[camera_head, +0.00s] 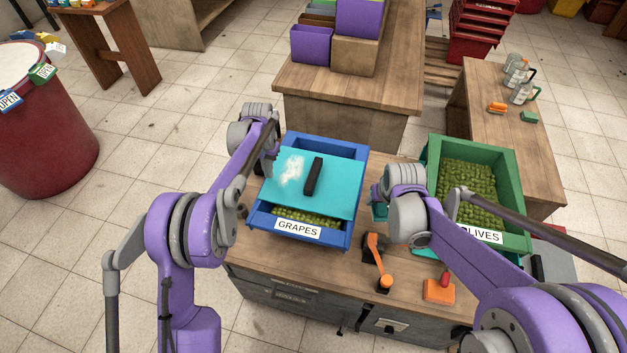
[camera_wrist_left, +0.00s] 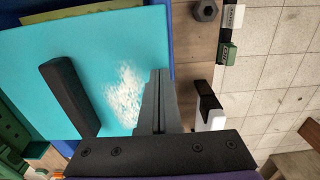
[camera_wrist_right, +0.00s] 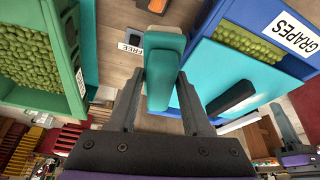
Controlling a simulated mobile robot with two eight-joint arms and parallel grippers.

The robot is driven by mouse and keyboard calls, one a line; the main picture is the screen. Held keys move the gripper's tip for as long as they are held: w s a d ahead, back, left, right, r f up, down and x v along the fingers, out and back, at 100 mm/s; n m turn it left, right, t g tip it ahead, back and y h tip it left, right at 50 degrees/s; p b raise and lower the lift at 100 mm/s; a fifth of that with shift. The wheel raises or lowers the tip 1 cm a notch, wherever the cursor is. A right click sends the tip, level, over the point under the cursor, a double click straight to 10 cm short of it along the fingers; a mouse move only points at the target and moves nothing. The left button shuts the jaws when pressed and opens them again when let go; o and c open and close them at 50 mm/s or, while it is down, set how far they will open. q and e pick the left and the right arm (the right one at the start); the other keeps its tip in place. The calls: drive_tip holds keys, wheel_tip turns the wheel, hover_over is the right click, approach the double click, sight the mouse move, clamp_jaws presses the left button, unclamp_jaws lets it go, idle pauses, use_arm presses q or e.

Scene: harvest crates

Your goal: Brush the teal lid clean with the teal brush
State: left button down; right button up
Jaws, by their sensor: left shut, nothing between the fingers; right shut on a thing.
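The teal lid (camera_head: 335,192) lies over most of the blue grapes crate (camera_head: 350,150), with green grapes showing at the near side. It has a black handle (camera_head: 313,176) and a patch of white dust (camera_head: 292,168) left of the handle. The dust also shows in the left wrist view (camera_wrist_left: 126,96). My left gripper (camera_wrist_left: 158,75) is shut and empty by the lid's left part, near the dust; I cannot tell if it touches. My right gripper (camera_wrist_right: 162,85) is shut on the teal brush (camera_wrist_right: 164,68), between the two crates; in the head view my right arm mostly hides the brush.
A green olives crate (camera_head: 510,165) stands right of the grapes crate. An orange tool (camera_head: 375,250) and an orange block (camera_head: 438,290) lie at the table's near side. A teal thing (camera_head: 425,253) is partly hidden under my right arm. A bench (camera_head: 400,85) stands behind.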

use_arm(q)
drive_tip(key=shift+f+b, duration=0.4)
drive_tip(key=shift+f, duration=0.3)
use_arm(e)
drive_tip(key=shift+s+f, duration=0.15)
drive_tip(key=shift+f, duration=0.35)
use_arm(q)
drive_tip(key=shift+r, duration=0.1)
